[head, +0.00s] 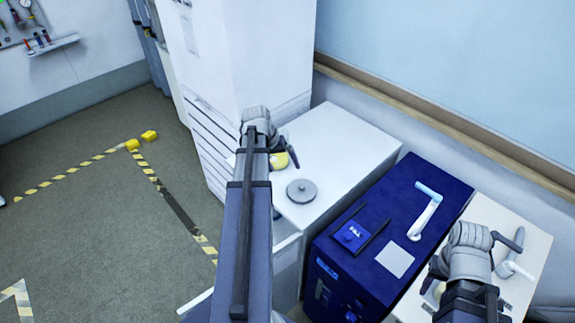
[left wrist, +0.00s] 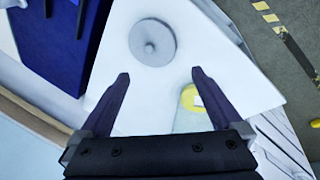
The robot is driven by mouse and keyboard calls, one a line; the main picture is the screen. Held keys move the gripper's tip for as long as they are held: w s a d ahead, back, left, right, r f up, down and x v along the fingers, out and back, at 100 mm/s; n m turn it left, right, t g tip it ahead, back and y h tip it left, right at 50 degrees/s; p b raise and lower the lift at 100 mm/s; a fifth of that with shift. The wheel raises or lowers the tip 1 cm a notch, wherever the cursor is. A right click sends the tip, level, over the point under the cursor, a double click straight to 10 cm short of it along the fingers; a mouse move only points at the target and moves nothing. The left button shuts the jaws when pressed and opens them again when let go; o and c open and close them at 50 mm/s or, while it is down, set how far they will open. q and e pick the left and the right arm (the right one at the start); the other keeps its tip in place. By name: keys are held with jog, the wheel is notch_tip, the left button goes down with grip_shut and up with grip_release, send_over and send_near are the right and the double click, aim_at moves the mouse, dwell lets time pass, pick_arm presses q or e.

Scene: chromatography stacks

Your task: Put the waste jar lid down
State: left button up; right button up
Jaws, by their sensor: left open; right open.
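A grey round lid (head: 301,191) with a small central knob lies flat on the white bench top (head: 345,150). It also shows in the left wrist view (left wrist: 152,42), beyond my fingertips and apart from them. My left gripper (head: 288,150) is open and empty above the bench, with its spread fingers (left wrist: 160,74) pointing toward the lid. A pale vessel with a yellow part (left wrist: 192,98) stands close to one finger, partly hidden by my gripper. Its yellow part (head: 280,160) shows beside my left wrist in the head view. My right gripper (head: 475,258) is open over the right-hand bench.
A dark blue unit (head: 385,225) with a white-and-blue handle-like part (head: 427,208) stands right of the lid's bench. A tall white cabinet (head: 245,50) rises behind my left arm. The bench top behind the lid is clear.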

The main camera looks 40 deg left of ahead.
pick_arm(q)
jog(key=shift+d, duration=0.1)
jog(key=w+d+f+m+g, duration=0.1)
jog(key=d+m, duration=0.2)
jog(key=d, duration=0.9)
jog(key=w+d+m+g, duration=0.2)
jog(key=d, duration=1)
jog(key=s+d+m+y, duration=0.1)
jog(key=s+d+m, duration=0.2)
jog(key=d, duration=0.6)
jog(key=s+d+m+y, duration=0.2)
jog(key=s+d, duration=0.4)
jog(key=d, duration=0.4)
jog(key=shift+d+m+g, duration=0.3)
jog(key=shift+m, duration=0.2)
jog(key=shift+f, duration=0.15)
notch_tip(320, 180, down, 2)
jog(key=shift+f+b, duration=0.1)
jog(key=shift+b, duration=1.1)
